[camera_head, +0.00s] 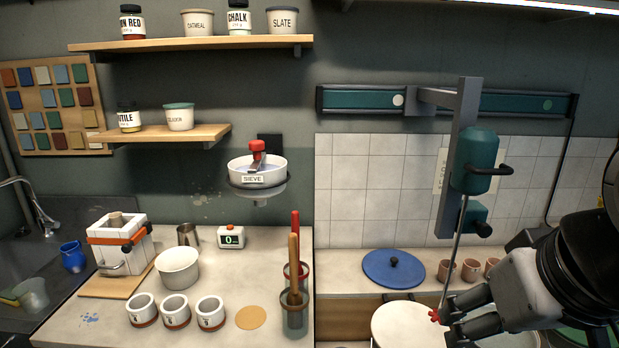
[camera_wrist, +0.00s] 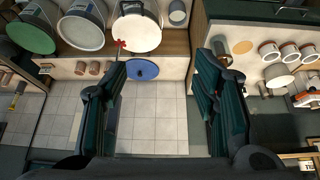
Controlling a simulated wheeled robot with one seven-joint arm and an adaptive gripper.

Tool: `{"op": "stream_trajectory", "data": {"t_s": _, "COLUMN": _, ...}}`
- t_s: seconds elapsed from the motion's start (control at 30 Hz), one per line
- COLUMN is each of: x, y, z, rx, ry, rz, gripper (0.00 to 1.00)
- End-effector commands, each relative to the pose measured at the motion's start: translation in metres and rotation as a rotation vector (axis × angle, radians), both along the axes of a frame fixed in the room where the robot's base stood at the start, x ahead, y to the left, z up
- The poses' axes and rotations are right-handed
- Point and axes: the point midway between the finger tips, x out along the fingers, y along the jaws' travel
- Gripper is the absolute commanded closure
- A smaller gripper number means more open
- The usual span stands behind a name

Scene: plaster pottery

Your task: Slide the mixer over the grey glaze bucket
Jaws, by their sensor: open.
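The teal mixer (camera_head: 474,165) hangs from a wall rail on a grey arm, a black handle on its right side. Its thin shaft slants down to a red impeller (camera_head: 436,315), above the right part of the white bucket (camera_head: 405,325). The impeller also shows in the wrist view (camera_wrist: 118,44), near the white bucket's edge. The grey glaze bucket (camera_wrist: 82,30) stands beside the white one; in the head view it is mostly hidden behind my gripper (camera_head: 450,318). My gripper is open and empty, below the mixer body; its spread fingers (camera_wrist: 160,68) also show in the wrist view.
A green bucket (camera_wrist: 30,33) stands on the grey one's far side from the white. A blue lid (camera_head: 393,268) and several small brown cups (camera_head: 472,270) lie on the ledge behind. The left counter (camera_head: 245,280) holds pots and a tool holder.

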Motion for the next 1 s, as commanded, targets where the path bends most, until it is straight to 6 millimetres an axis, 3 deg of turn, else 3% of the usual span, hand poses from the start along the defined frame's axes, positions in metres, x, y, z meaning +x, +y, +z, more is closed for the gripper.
{"op": "stream_trajectory", "data": {"t_s": 0.13, "x": -0.01, "y": 0.004, "z": -0.002, "rx": 0.012, "ry": 0.017, "rz": 0.009, "gripper": 0.46}}
{"op": "stream_trajectory", "data": {"t_s": 0.23, "x": 0.011, "y": -0.005, "z": -0.001, "rx": 0.001, "ry": -0.011, "rz": -0.018, "gripper": 0.46}}
{"op": "stream_trajectory", "data": {"t_s": 0.37, "x": 0.064, "y": -0.032, "z": -0.001, "rx": -0.037, "ry": -0.096, "rz": -0.077, "gripper": 0.46}}
{"op": "stream_trajectory", "data": {"t_s": 0.5, "x": 0.129, "y": -0.069, "z": -0.003, "rx": -0.081, "ry": -0.212, "rz": -0.132, "gripper": 0.46}}
{"op": "stream_trajectory", "data": {"t_s": 0.7, "x": 0.208, "y": -0.123, "z": -0.015, "rx": -0.126, "ry": -0.375, "rz": -0.171, "gripper": 0.46}}
{"op": "stream_trajectory", "data": {"t_s": 1.0, "x": 0.293, "y": -0.198, "z": -0.057, "rx": -0.127, "ry": -0.612, "rz": -0.169, "gripper": 0.46}}
